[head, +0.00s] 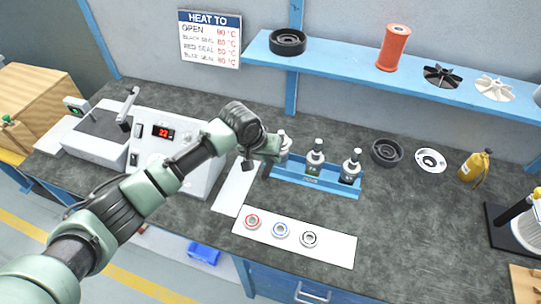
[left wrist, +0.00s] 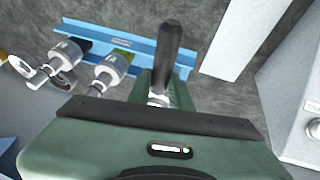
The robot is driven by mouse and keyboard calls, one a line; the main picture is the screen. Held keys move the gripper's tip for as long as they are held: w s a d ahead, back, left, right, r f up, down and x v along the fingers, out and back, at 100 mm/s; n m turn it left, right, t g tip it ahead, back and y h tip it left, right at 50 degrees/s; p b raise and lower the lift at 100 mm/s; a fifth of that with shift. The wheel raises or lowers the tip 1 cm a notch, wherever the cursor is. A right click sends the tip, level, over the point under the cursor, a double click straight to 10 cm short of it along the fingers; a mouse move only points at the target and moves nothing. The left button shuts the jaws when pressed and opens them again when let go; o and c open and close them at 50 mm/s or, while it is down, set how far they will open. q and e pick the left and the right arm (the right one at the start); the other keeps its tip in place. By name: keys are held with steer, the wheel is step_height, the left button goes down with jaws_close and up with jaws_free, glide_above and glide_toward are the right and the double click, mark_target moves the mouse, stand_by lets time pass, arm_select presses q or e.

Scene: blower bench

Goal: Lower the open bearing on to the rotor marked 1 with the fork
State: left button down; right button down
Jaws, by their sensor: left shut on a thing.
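My left gripper (head: 268,148) is at the left end of the blue rack (head: 318,184), close beside the leftmost rotor (head: 284,143). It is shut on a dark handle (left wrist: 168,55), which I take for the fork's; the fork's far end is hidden. Two more rotors stand upright in the rack, the middle rotor (head: 315,157) and the right rotor (head: 350,167). The left wrist view shows two rotors, the nearer one (left wrist: 110,70) beside the gripper. I cannot read the rotor numbers. I cannot make out the open bearing; the gripper hides that area.
A white mat (head: 335,252) in front holds red, blue and black ringed bearings. A white heater (head: 190,130) with a red display stands left. Behind right are a black ring housing (head: 387,152), a white disc (head: 431,161) and a yellow bottle (head: 474,166).

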mark_target(263, 176)
arm_select(q)
steer(key=shift+f, duration=0.5)
stand_by(1.0)
steer(key=shift+s+a+r+p, duration=0.1)
steer(key=shift+s+p, duration=0.2)
steer(key=shift+p, duration=0.2)
steer(key=shift+s+a+p, duration=0.2)
steer(key=shift+s+p, duration=0.45)
steer(key=shift+p, duration=0.1)
steer(key=shift+s+a+p, duration=0.2)
steer(key=shift+s+p, duration=0.4)
steer(key=shift+p, duration=0.15)
steer(key=shift+s+a+p, duration=0.25)
steer(key=shift+s+p, duration=0.5)
steer(key=shift+s, duration=0.05)
steer(key=shift+s+a+p, duration=0.25)
steer(key=shift+s+p, duration=0.5)
steer(key=shift+d+v, duration=0.2)
steer(key=shift+v, duration=1.1)
steer(key=shift+d+v, duration=0.2)
steer(key=shift+v, duration=1.1)
steer(key=shift+s, duration=0.1)
